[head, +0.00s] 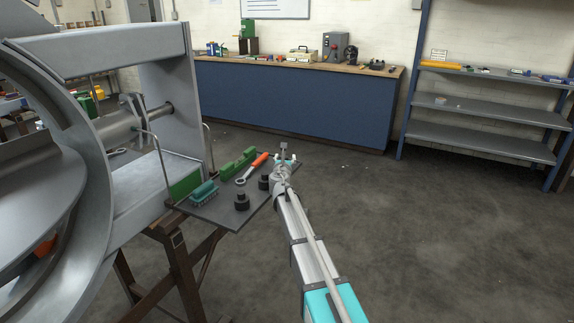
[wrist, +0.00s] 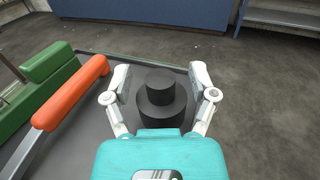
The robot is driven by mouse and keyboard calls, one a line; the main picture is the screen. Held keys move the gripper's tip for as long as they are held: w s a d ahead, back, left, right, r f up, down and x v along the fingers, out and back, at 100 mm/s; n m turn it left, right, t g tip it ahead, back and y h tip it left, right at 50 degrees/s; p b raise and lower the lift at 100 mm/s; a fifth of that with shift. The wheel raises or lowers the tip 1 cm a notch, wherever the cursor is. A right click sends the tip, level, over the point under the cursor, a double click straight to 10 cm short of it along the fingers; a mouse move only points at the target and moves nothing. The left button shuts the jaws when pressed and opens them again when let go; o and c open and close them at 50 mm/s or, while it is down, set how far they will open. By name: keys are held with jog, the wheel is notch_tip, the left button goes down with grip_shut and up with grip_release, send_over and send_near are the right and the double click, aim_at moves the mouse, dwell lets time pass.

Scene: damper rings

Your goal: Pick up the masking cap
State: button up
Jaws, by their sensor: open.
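A black stepped cap (wrist: 160,102), a narrow cylinder on a wider round base, stands upright on the dark tray in the wrist view; I take it for the masking cap. My gripper (wrist: 161,82) is open, with one finger on each side of the cap. I cannot tell whether either finger touches it. In the head view my gripper (head: 285,161) is over the tray's right end and seems to hide this cap. Two similar black caps, a nearer one (head: 242,202) and a farther one (head: 264,183), stand on the tray to the left.
The orange handle lies close left of my gripper in the wrist view. A large metal housing (head: 165,80) stands left. Floor at right is clear.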

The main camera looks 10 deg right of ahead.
dwell(0.5)
jog(key=c, duration=0.9)
